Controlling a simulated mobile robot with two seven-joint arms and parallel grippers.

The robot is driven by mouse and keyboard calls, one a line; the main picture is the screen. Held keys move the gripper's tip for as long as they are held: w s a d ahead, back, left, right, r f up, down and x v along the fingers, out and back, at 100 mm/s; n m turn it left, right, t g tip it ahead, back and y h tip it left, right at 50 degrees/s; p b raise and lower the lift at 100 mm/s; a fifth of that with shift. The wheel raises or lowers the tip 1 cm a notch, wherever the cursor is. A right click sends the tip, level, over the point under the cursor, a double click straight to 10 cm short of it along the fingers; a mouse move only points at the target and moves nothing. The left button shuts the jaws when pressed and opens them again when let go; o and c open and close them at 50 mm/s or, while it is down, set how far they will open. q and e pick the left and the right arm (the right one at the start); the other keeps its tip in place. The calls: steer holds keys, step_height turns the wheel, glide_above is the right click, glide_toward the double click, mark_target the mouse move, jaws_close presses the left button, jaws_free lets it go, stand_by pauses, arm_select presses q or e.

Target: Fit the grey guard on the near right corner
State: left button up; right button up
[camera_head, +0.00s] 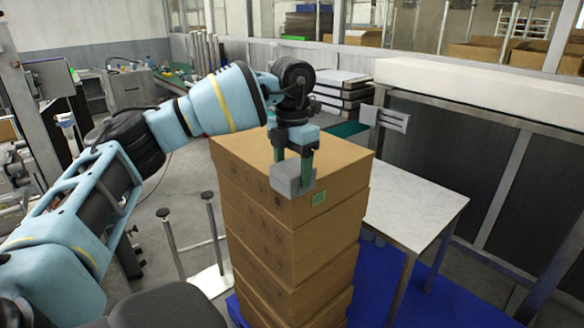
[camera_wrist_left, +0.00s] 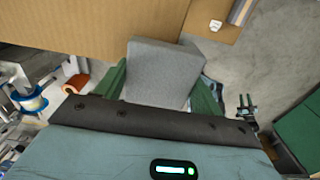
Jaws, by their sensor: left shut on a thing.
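A stack of several brown cardboard boxes (camera_head: 270,240) stands upright in the head view. In the left wrist view the guard (camera_wrist_left: 160,70) sits between both fingers and overlaps the edge of the cardboard (camera_wrist_left: 90,25). The guard hides that corner, so I cannot tell whether it touches the box or is just above it. My right gripper is not in view.
A white-topped table (camera_head: 415,205) stands right of the stack. A blue base (camera_head: 375,285) lies under the stack. A white stand with posts (camera_head: 210,280) is on the floor at left. Stacked trays (camera_head: 340,95) and a grey bracket (camera_head: 385,118) are behind.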

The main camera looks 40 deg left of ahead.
arm_select(q)
steer(key=shift+f, duration=0.2)
steer(key=shift+f, duration=0.45)
steer(key=o, duration=1)
steer(key=shift+c, duration=0.2)
steer(key=shift+r, duration=0.1)
